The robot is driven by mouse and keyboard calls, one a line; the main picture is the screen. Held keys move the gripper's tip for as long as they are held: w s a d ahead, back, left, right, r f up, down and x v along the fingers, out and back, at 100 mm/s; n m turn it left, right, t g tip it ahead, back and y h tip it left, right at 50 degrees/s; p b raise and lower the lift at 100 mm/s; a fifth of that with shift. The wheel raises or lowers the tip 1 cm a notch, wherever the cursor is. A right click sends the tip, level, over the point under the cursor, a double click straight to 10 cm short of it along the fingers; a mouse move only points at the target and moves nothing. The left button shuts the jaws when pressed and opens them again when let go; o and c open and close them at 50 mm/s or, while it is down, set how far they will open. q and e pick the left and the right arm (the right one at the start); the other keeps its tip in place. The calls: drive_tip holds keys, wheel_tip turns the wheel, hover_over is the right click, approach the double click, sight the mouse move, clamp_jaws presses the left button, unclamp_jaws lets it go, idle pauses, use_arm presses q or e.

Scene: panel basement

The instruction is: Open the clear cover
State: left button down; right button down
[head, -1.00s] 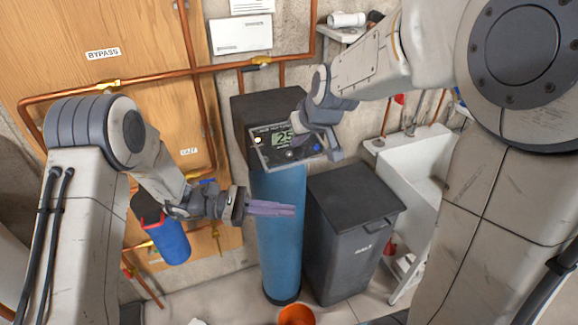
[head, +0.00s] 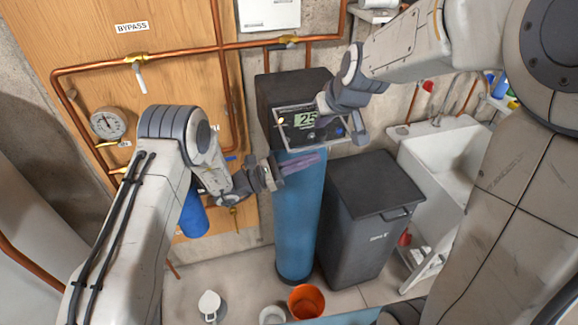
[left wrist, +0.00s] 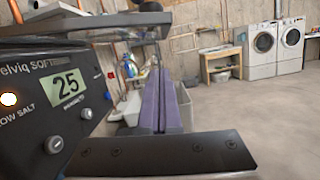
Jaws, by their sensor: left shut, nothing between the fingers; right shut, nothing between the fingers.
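The softener's control panel (head: 293,122) has a lit "25" display and sits on top of a blue tank. A thin pale-framed clear cover (head: 345,147) shows around the panel. In the left wrist view, a grey plate (left wrist: 100,27), apparently this cover seen edge-on, juts out above the panel face (left wrist: 30,110). My left gripper (head: 322,157) is shut and empty, its purple fingers just below the panel; they also show in the left wrist view (left wrist: 162,75), pointing past the panel.
The blue tank (head: 298,215) stands below the panel, with a dark lidded bin (head: 368,215) to its right and a white sink (head: 440,165) beyond. Copper pipes (head: 190,55) run along the wooden board. An orange bucket (head: 306,300) is on the floor.

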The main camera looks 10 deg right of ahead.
sight(302, 147)
use_arm(q)
drive_tip(key=shift+s+d+r, duration=0.1)
drive_tip(key=shift+s+r, duration=0.05)
drive_tip(key=shift+r, duration=0.9)
drive_tip(key=shift+s+d+r, duration=0.1)
drive_tip(key=shift+r, duration=0.9)
drive_tip(key=shift+s+r+n, duration=0.15)
drive_tip(key=shift+r+n, duration=0.25)
drive_tip(key=shift+r, duration=0.55)
use_arm(e)
drive_tip(key=shift+f, duration=0.15)
use_arm(q)
drive_tip(key=shift+a, duration=0.1)
use_arm(e)
drive_tip(key=shift+f, duration=0.15)
use_arm(q)
drive_tip(key=shift+r, duration=0.1)
use_arm(e)
drive_tip(key=c, duration=0.6)
unclamp_jaws()
drive_tip(key=shift+s, duration=0.1)
drive_tip(key=shift+r, duration=0.2)
